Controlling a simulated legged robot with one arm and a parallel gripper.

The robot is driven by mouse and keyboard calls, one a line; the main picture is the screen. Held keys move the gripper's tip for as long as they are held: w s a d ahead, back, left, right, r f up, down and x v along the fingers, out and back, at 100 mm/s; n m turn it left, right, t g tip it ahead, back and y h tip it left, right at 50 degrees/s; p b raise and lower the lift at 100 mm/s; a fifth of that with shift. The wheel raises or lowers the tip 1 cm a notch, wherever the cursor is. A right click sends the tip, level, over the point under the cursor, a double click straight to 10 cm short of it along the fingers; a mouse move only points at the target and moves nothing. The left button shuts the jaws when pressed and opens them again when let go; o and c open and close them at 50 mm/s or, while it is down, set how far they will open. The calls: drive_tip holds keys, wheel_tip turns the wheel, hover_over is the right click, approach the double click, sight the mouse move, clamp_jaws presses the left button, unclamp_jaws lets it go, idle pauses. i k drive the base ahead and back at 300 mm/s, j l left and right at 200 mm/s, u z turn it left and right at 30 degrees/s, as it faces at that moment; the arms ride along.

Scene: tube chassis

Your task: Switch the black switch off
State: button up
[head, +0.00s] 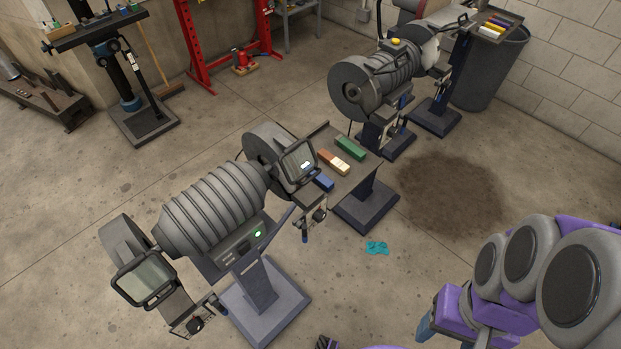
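A grey ribbed machine (213,212) stands on a pedestal in the left middle of the head view. Its dark control panel (241,246) faces me below the ribbed drum and carries a lit green round button or lamp (257,234). Small dark controls sit left of the green light, but they are too small for me to tell which is the black switch or how it is set. My purple and grey arm (530,275) is at the lower right, apart from the machine. I cannot make out my gripper's fingers in this view.
Screens with handle frames stand at both ends of the machine (146,277). A second machine (380,80) stands behind to the right, near a grey bin (490,68). A teal cloth (377,248) and a dark stain (450,195) are on the floor. The floor between arm and machine is mostly clear.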

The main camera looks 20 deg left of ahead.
sight(243, 250)
drive_tip(key=u, duration=0.45)
drive_tip(key=k+j+u, duration=0.1)
drive_tip(key=u, duration=0.35)
drive_tip(key=j+u, duration=0.2)
drive_tip(key=u, duration=0.2)
drive_tip(key=j+u, duration=0.15)
drive_tip(key=u, duration=0.3)
drive_tip(key=k, duration=0.05)
